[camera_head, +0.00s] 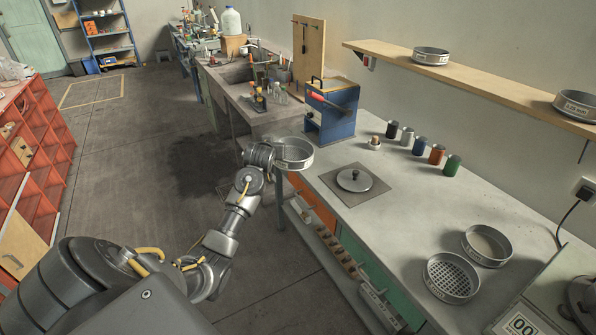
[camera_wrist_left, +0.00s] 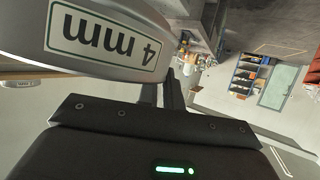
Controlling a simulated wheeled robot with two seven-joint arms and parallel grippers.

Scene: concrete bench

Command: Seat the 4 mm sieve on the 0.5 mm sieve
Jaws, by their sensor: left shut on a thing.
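The 4 mm sieve (camera_head: 294,153) is a round metal sieve; its label reads "4 mm" in the left wrist view (camera_wrist_left: 104,40). My left gripper (camera_head: 274,156) is shut on its rim and holds it out over the bench's left edge, near the blue machine. Two sieves stand at the bench's near right: one with a fine-looking mesh (camera_head: 487,245) and one with large round holes (camera_head: 452,277). I cannot read their labels, so I cannot tell for sure which is the 0.5 mm sieve. My right gripper is not in view.
Two more sieves (camera_head: 431,56) (camera_head: 575,105) stand on the wall shelf (camera_head: 480,82). A blue machine (camera_head: 332,112), a lidded plate (camera_head: 354,181) and several coloured jars (camera_head: 436,154) stand on the bench. The bench between plate and near sieves is clear. A scale (camera_head: 523,325) stands front right.

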